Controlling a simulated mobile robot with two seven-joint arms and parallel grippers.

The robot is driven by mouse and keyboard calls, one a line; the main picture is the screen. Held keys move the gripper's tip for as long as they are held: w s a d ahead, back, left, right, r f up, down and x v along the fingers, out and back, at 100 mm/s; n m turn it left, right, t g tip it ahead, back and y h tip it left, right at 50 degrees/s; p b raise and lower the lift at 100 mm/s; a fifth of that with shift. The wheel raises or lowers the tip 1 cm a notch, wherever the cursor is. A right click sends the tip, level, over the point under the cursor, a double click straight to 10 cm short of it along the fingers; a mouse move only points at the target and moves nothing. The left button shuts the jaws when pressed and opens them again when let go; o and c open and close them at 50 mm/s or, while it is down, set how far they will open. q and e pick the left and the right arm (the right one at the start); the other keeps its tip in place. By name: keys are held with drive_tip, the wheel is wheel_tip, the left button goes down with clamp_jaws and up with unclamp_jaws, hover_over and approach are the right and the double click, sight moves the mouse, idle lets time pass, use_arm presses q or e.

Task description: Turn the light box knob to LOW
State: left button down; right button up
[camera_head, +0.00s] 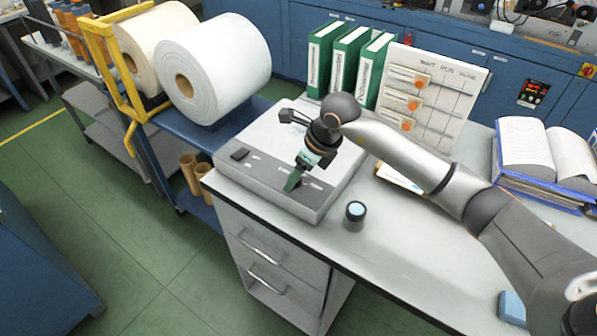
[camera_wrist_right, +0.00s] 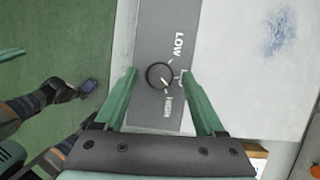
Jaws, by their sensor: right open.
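The light box (camera_head: 262,147) is a low box with a pale top and a grey front panel, on the desk. Its round dark knob (camera_wrist_right: 160,75) shows in the wrist view, on the panel beside the words LOW and HIGH and a partly covered middle label. I cannot tell which mark the knob points at. My right gripper (camera_head: 290,184) is over the panel from above; in the wrist view its green fingers (camera_wrist_right: 158,72) are open, one on each side of the knob, apart from it. Whether they touch the panel is unclear. The head view does not show my left gripper.
A small dark round object with a light blue top (camera_head: 355,211) stands right of the light box. Green binders (camera_head: 348,62) and a white board (camera_head: 437,90) stand behind. An open binder (camera_head: 540,155) lies at right. Large rolls (camera_head: 215,70) sit at left.

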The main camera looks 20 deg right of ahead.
clamp_jaws()
idle(0.4)
